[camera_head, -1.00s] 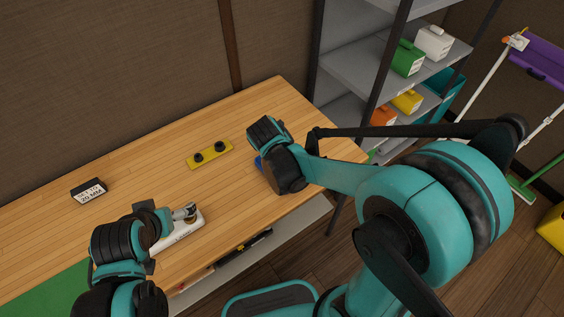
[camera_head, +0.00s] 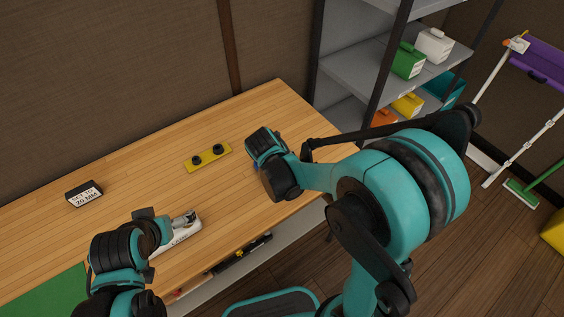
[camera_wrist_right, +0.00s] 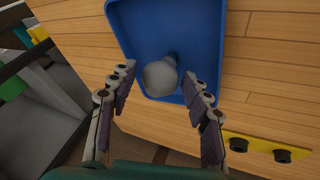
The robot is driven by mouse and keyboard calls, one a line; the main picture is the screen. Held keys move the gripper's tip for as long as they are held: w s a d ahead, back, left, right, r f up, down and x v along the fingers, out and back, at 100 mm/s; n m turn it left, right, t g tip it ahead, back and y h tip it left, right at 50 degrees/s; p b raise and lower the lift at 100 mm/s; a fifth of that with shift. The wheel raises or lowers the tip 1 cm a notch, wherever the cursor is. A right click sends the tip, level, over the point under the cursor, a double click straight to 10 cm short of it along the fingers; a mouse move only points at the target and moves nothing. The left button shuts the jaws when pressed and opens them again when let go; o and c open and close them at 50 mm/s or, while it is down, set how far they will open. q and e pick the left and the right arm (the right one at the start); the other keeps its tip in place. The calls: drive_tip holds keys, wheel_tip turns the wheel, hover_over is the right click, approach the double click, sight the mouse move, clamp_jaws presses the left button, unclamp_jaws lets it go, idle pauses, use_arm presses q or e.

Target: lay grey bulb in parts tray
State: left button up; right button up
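The grey bulb (camera_wrist_right: 160,77) lies in the blue parts tray (camera_wrist_right: 203,22) in the right wrist view, its narrow neck toward the upper right. My right gripper (camera_wrist_right: 162,92) is open, with one finger on each side of the bulb and visible gaps between. In the head view my right gripper (camera_head: 262,150) is over the right part of the table and hides the bulb and nearly all of the tray. My left gripper (camera_head: 163,232) is beside a white labelled block (camera_head: 182,235) with a metallic part (camera_head: 184,219) on it; its fingers are not clear.
A yellow bar with two black knobs (camera_head: 208,158) lies mid-table. A black-and-white label block (camera_head: 84,193) stands at the left and a green mat (camera_head: 55,295) lies front left. A shelf (camera_head: 350,72) with coloured boxes stands behind the table's right end.

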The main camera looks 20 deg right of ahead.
drive_tip(key=shift+r, duration=0.15)
drive_tip(key=shift+r+p, duration=0.3)
drive_tip(key=shift+p, duration=0.05)
drive_tip(key=p+v, duration=0.4)
drive_tip(key=v, duration=0.8)
drive_tip(key=s+d+r+t+y, duration=0.2)
drive_tip(key=s+d, duration=0.4)
drive_tip(key=s, duration=0.6)
drive_tip(key=shift+r+t+y, duration=0.4)
drive_tip(key=shift+r+y, duration=0.3)
drive_tip(key=shift+r, duration=0.2)
drive_tip(key=shift+d, duration=0.1)
wheel_tip(320, 180, down, 3)
drive_tip(key=b, duration=0.3)
drive_tip(key=shift+s, duration=0.1)
